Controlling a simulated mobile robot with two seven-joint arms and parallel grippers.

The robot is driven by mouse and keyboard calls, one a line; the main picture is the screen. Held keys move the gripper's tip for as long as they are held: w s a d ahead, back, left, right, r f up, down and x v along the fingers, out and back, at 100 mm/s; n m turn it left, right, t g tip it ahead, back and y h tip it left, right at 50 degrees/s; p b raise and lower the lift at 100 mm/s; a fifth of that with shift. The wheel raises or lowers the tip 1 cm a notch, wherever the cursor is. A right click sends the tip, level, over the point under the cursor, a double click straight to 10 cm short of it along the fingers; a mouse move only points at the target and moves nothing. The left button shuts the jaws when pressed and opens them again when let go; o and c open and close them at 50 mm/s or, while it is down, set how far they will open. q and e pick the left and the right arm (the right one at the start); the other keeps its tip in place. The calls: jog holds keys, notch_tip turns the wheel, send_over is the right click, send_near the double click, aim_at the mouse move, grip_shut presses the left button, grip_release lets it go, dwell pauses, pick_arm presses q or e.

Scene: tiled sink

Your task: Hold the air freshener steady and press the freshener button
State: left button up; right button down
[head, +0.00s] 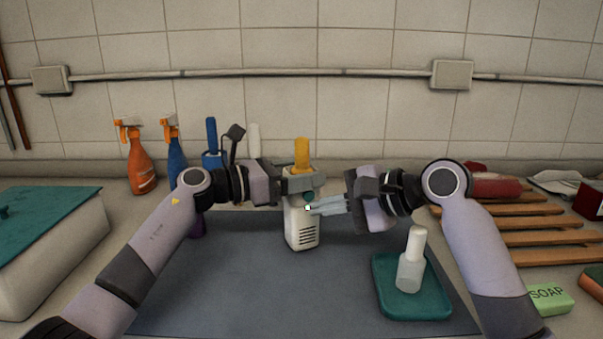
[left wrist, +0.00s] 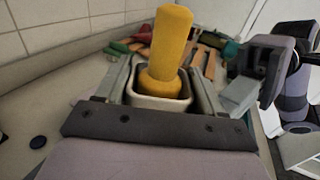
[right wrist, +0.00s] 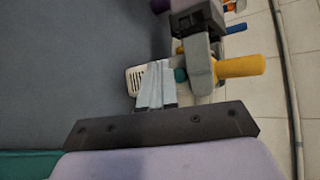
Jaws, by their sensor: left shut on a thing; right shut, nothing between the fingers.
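The air freshener (head: 301,231) is a white box with a slotted front, standing upright on the grey-blue mat. A yellow cylinder (head: 302,150) rises from its top; the left wrist view shows it (left wrist: 170,50) inside a pale rim (left wrist: 160,103). A round teal button (head: 309,196) is on the upper front. My left gripper (head: 301,182) is shut around the upper body. My right gripper (head: 312,209) is shut and empty, its fingertips at the front just below the button. In the right wrist view the tips lie beside the button (right wrist: 180,75); contact is unclear.
A white bottle (head: 411,262) stands on a teal tray (head: 417,308) at the front right. Spray bottles (head: 141,165) stand at the back left. A wooden rack (head: 540,223) and green soap (head: 549,299) are at the right.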

pick_arm(q)
jog(key=shift+f, duration=0.1)
pick_arm(e)
jog(key=s, duration=0.1)
jog(key=s+d, duration=0.1)
jog(key=s, duration=0.2)
jog(key=shift+s+d, duration=0.1)
jog(key=shift+d, duration=0.25)
pick_arm(q)
jog(key=o, duration=1.4)
